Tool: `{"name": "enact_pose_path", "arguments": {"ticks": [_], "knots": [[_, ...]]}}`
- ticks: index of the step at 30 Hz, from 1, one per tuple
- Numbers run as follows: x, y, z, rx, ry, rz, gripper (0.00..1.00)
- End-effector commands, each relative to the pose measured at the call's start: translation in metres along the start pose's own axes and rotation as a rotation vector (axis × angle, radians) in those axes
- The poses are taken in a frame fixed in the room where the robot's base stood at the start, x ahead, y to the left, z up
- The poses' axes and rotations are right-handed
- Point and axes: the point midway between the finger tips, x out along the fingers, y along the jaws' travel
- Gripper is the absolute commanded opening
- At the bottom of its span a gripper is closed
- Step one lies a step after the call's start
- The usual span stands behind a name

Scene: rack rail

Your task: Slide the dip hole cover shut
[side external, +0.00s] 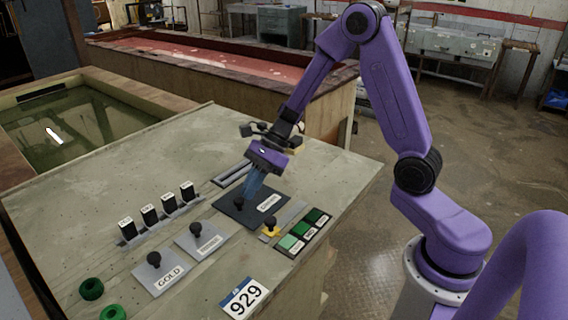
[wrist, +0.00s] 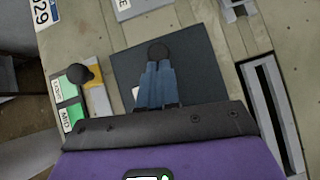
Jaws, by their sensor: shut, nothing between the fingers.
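A dark square plate (side external: 232,212) with a black knob (side external: 239,203) and a white label lies on the bench top. I take it to be the dip hole cover, though the open hole cannot be told apart. In the wrist view the dark plate (wrist: 200,70) fills the middle, with its round knob (wrist: 158,53) just beyond my fingertips. My gripper (side external: 247,195) points down over the plate with its bluish fingers shut and empty. In the wrist view the fingertips (wrist: 158,66) are close to the knob; whether they touch it I cannot tell.
Two grey plates with black knobs, one labelled GOLD (side external: 162,272), lie to the left. A yellow slider (side external: 270,230) beside green labels (side external: 303,231) is at the right. A slotted bracket (side external: 232,173) and a row of labelled blocks (side external: 149,214) stand behind. A 929 tag (side external: 243,297) lies in front.

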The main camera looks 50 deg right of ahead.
Motion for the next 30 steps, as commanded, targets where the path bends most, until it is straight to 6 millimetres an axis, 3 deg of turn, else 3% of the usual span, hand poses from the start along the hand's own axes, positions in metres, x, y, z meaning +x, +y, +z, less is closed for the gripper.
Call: {"name": "enact_pose_path", "arguments": {"ticks": [9, 14, 20, 30], "knots": [[0.004, 0.003, 0.005, -0.007, -0.005, 0.014, 0.00], [-0.005, 0.002, -0.003, -0.005, -0.005, 0.010, 0.00], [-0.035, -0.001, -0.027, 0.001, -0.003, -0.003, 0.00], [-0.104, -0.001, -0.026, -0.001, 0.000, -0.004, 0.00]]}}
